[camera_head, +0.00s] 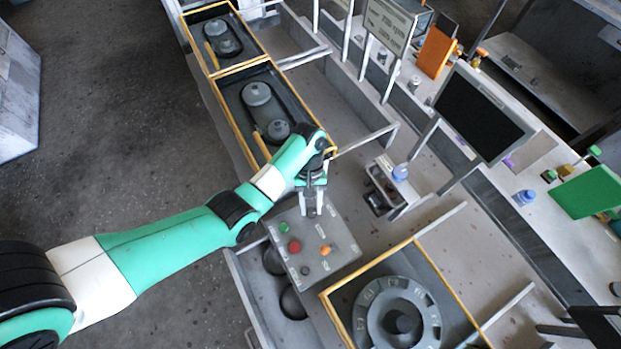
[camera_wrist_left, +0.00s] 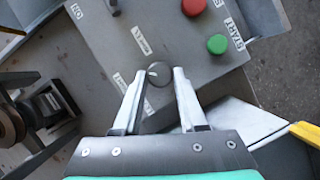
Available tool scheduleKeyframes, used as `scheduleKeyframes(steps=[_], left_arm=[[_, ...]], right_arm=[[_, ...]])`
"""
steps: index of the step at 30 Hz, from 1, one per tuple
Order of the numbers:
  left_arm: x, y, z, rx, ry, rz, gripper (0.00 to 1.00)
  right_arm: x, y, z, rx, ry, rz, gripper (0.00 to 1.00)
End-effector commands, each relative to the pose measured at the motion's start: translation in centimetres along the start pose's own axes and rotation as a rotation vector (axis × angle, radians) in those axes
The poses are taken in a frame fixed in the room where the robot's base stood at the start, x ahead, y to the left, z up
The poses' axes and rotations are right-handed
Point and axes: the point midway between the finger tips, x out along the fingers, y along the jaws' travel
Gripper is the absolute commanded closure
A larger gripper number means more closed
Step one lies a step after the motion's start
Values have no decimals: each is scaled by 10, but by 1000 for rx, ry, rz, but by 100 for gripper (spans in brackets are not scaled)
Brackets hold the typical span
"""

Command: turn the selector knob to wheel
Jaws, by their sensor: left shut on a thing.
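The grey control box (camera_head: 335,235) stands at the middle of the bench in the head view. My left gripper (camera_head: 312,212) reaches down to its far edge. The white mark points to the left in that view. White labels (camera_wrist_left: 141,40) and (camera_wrist_left: 122,80) lie beside the knob, their words too small to read surely. In the head view the gripper hides the knob.
A yellow-edged tray with a grey wheel-shaped housing (camera_head: 368,310) stands close by. A dark monitor (camera_head: 480,115) stands behind.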

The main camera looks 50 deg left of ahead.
Motion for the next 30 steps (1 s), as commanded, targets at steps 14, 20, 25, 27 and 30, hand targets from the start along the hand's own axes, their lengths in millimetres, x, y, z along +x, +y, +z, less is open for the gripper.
scheduleKeyframes(steps=[14, 20, 25, 27, 30], left_arm=[[0, 1, 0, 37, -1, -13, 100], [0, 1, 0, 36, -1, -13, 45], [0, 0, 0, 35, -1, -13, 29], [0, 0, 0, 35, -1, -13, 29], [0, 1, 0, 35, -1, -13, 29]], right_arm=[[-7, 0, 6, 0, 0, 0, 17], [-7, 0, 6, 0, 0, 0, 17], [-7, 0, 6, 0, 0, 0, 17], [-7, 0, 6, 0, 0, 0, 17], [-7, 0, 6, 0, 0, 0, 17]])
